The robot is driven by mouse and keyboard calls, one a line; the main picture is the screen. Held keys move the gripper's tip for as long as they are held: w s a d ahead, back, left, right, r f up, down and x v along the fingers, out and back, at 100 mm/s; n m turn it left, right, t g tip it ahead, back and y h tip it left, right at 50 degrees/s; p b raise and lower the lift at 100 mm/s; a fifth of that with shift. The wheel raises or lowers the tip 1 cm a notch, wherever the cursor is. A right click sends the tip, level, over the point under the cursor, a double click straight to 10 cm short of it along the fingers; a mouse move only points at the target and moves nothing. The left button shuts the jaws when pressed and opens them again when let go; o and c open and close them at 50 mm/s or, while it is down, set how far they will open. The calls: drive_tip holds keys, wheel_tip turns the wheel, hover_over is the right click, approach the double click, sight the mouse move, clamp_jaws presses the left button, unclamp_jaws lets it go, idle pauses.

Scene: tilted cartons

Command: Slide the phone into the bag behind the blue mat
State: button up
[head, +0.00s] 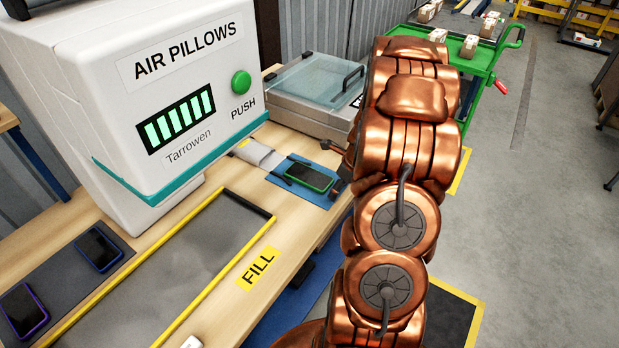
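A phone with a green edge and dark screen (311,176) lies flat on the blue mat (318,199). A pale grey-white bag (256,153) lies flat just beyond the mat, to the left of the phone; I cannot tell how wide its mouth is. My gripper (333,168) is at the right edge of the mat, mostly hidden behind my copper arm. Two dark finger parts show apart, one above and one below the phone's right end. Nothing is seen held, and I cannot tell whether they touch the phone.
A white air-pillow machine (187,139) stands left of the bag. A glass-lidded unit (313,78) stands behind. Two more phones (99,249) (23,310) lie on a dark mat (64,268) at left. A yellow-edged grey panel (200,262) fills the near bench.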

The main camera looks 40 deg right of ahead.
sight(296, 170)
drive_tip(key=shift+w, duration=0.1)
drive_tip(key=shift+w+a+p, duration=0.25)
drive_tip(key=shift+w+p, duration=0.2)
drive_tip(key=shift+w, duration=0.3)
drive_tip(key=shift+w+a+p, duration=0.25)
drive_tip(key=shift+w+p, duration=0.25)
drive_tip(key=shift+w, duration=0.3)
drive_tip(key=shift+w+a+p, duration=0.25)
drive_tip(key=shift+w+p, duration=0.2)
drive_tip(key=shift+w, duration=0.3)
drive_tip(key=shift+w, duration=0.15)
drive_tip(key=shift+w+a+p, duration=0.25)
drive_tip(key=shift+w+p, duration=0.3)
drive_tip(key=shift+w, duration=0.2)
drive_tip(key=shift+w+a+p, duration=0.2)
drive_tip(key=shift+w+p, duration=0.35)
drive_tip(key=shift+w, duration=0.2)
drive_tip(key=shift+w+a+p, duration=0.25)
drive_tip(key=shift+w+p, duration=0.3)
drive_tip(key=shift+w, duration=0.2)
drive_tip(key=shift+w, duration=0.15)
drive_tip(key=shift+w+a+r+p, duration=0.1)
drive_tip(key=shift+w+a+p, duration=0.15)
drive_tip(key=shift+w+p, duration=0.65)
drive_tip(key=shift+w+a+r+p, duration=0.1)
drive_tip(key=shift+w+a+p, duration=0.15)
drive_tip(key=shift+w+p, duration=0.6)
drive_tip(key=shift+w+a+f+p, duration=0.25)
drive_tip(key=shift+w+p, duration=0.05)
drive_tip(key=shift+w, duration=0.2)
